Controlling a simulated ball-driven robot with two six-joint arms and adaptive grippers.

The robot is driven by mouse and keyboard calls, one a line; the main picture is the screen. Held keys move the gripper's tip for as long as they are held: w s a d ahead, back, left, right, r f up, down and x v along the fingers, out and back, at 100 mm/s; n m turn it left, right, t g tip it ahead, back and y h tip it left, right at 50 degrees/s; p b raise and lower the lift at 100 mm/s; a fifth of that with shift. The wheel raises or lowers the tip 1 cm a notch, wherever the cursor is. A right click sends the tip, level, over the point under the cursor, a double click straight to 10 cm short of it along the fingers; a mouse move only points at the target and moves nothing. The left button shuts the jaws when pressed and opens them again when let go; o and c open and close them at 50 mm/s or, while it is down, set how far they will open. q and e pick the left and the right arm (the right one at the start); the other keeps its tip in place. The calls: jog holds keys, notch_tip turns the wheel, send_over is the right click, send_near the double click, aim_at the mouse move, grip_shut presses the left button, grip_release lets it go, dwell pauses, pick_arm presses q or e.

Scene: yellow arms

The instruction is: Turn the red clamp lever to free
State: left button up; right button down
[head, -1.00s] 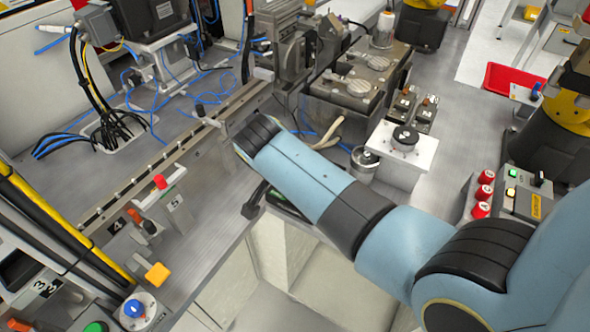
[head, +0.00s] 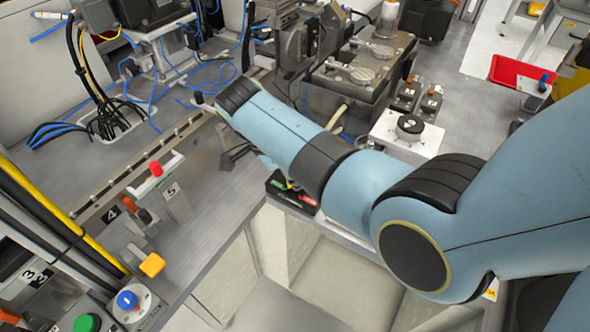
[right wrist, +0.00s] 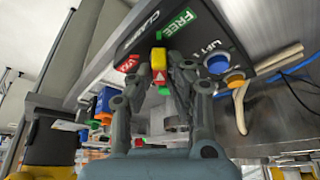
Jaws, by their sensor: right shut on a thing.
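The red clamp lever (right wrist: 158,57), with a yellow face bearing a mark, stands on a dark panel (right wrist: 185,38) in the right wrist view. The panel carries a green FREE label (right wrist: 176,22), a CLAMP label and a red label (right wrist: 126,63). The lever stands between the red and green labels. My right gripper (right wrist: 160,80) has its fingers on either side of the lever and is shut on it; the exact contact is hard to see. In the head view the same panel (head: 308,201) shows below my right forearm, which hides the lever. My left gripper is not in view.
Beside the lever are a blue knob (right wrist: 218,64) marked LIFT and an orange one (right wrist: 236,80). A pale hose (right wrist: 240,105) runs close by on the right. In the head view, a dial on a white block (head: 410,127) stands right of the forearm.

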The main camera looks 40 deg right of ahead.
dwell(0.3)
jog(key=c, duration=1.3)
grip_release()
notch_tip(320, 180, up, 10)
jog(key=shift+f, duration=0.1)
